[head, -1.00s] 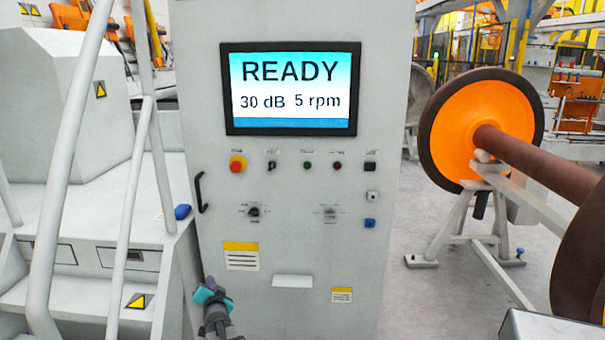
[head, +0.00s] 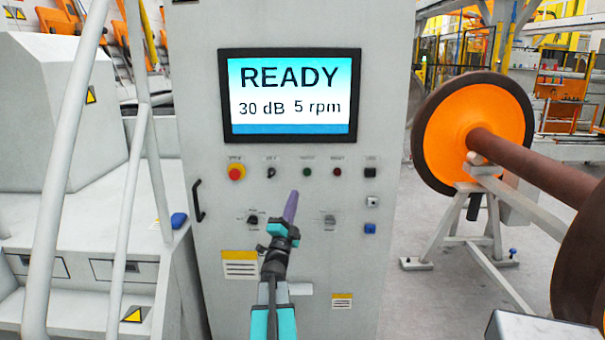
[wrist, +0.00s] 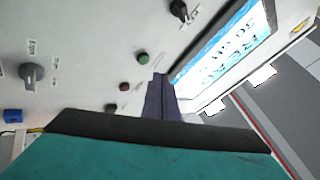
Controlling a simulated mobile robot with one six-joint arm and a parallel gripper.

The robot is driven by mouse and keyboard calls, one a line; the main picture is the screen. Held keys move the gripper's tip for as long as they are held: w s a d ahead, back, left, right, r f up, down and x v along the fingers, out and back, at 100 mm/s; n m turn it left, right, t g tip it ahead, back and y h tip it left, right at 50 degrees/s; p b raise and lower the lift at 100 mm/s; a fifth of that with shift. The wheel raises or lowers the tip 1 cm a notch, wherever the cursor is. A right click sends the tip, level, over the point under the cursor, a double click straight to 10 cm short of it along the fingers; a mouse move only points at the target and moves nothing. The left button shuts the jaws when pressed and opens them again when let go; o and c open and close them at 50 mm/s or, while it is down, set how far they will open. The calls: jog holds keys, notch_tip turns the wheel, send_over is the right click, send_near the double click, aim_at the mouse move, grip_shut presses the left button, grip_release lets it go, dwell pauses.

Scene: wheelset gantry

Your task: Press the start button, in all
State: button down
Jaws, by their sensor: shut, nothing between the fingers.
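The control cabinet (head: 210,215) stands upright in front of me. Its screen (head: 290,95) reads READY, 30 dB, 5 rpm. Below the screen sits a green button (head: 307,172), also in the wrist view (wrist: 143,57). A dark red button (head: 337,172) sits to its right, also in the wrist view (wrist: 124,87). Their labels are too small to read for certain. My gripper (head: 293,194) is shut and empty, its purple fingers pointing up at the panel just below and left of the green button. In the wrist view the fingertips (wrist: 160,76) show close to the green button; contact cannot be told.
A red emergency stop (head: 236,173) and a black switch (head: 270,173) are left of the green button. Two rotary knobs, one (head: 330,219) at right, lie lower. An orange wheelset (head: 440,130) stands right of the cabinet.

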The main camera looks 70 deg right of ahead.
aim_at(307, 172)
jog(key=s+r+m+g, duration=0.1)
jog(key=s+r, duration=0.1)
jog(key=s+r+m+g+h, duration=0.1)
jog(key=s+g, duration=0.1)
jog(key=shift+s+d+r+m+g, duration=0.2)
jog(key=shift+r+m+g, duration=0.1)
jog(key=shift+r+m, duration=0.1)
jog(key=shift+w+d+f+p, duration=0.1)
jog(key=shift+w+d+p, duration=0.35)
jog(key=shift+d, duration=0.9)
jog(key=shift+w+d+r+p, duration=0.15)
jog(key=shift+w+d, duration=0.45)
jog(key=shift+d, duration=0.8)
jog(key=shift+w+d+f+p, duration=0.15)
jog(key=shift+w+d+p, duration=0.3)
jog(key=shift+d, duration=0.9)
jog(key=shift+w, duration=0.15)
jog(key=shift+d+b, duration=0.2)
jog(key=shift+b, duration=0.35)
